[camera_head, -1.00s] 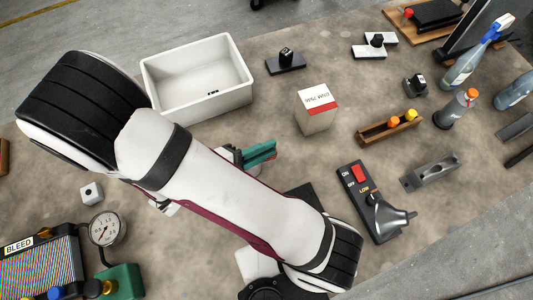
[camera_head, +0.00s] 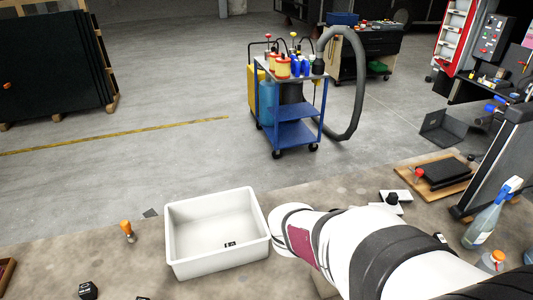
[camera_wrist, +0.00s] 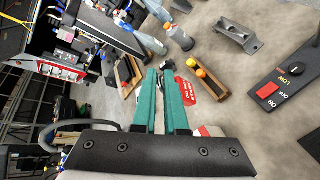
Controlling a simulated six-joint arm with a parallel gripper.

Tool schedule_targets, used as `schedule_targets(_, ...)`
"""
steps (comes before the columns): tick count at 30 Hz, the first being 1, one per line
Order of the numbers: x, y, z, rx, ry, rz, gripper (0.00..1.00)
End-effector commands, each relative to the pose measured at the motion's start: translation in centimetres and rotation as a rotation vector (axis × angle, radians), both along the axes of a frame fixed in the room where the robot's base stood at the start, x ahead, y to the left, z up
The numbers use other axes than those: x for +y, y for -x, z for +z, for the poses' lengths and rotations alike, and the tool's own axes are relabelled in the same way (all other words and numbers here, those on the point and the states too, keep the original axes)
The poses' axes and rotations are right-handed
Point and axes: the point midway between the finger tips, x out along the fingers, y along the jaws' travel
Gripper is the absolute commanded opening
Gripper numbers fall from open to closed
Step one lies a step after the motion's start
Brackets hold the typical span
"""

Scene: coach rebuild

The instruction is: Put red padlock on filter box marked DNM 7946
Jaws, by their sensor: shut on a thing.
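In the wrist view my gripper (camera_wrist: 165,76) has two teal fingers close together. A red piece with white lettering (camera_wrist: 187,90) shows beside the right finger. I take it for part of the red padlock held in the jaws; the rest is hidden by the fingers. A white and red patch (camera_wrist: 206,131) just beyond the gripper body looks like the filter box, mostly covered, its marking unreadable here. In the head view my arm crosses the lower right and hides the box; the gripper does not show there.
In the wrist view a wooden rack (camera_wrist: 222,95) with orange and yellow pegs, a grey bracket (camera_wrist: 236,36) and a switch panel (camera_wrist: 280,82) lie close by. In the head view an empty white bin (camera_head: 217,270) stands left of my arm, and a spray bottle (camera_head: 485,225) stands right.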

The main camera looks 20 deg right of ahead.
Motion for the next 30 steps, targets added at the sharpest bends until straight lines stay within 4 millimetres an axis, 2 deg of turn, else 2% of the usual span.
schedule_targets(6, 3.4, -5.8, -4.1, 0.006, -0.001, 0.005, 0.0)
schedule_targets(9, 4.6, -7.8, -5.5, 0.005, 0.0, 0.002, 0.0)
schedule_targets(12, 5.3, -8.9, -6.3, 0.001, -0.001, 0.002, 0.0)
schedule_targets(19, 5.5, -9.2, -10.2, 0.005, 0.0, 0.0, 0.0)
schedule_targets(28, 5.4, -9.2, -10.6, 0.001, -0.001, 0.0, 0.0)
schedule_targets(29, 5.5, -9.2, -10.6, 0.001, -0.001, 0.001, 0.15)
schedule_targets(30, 5.4, -9.2, -10.6, 0.001, -0.001, 0.001, 0.22)
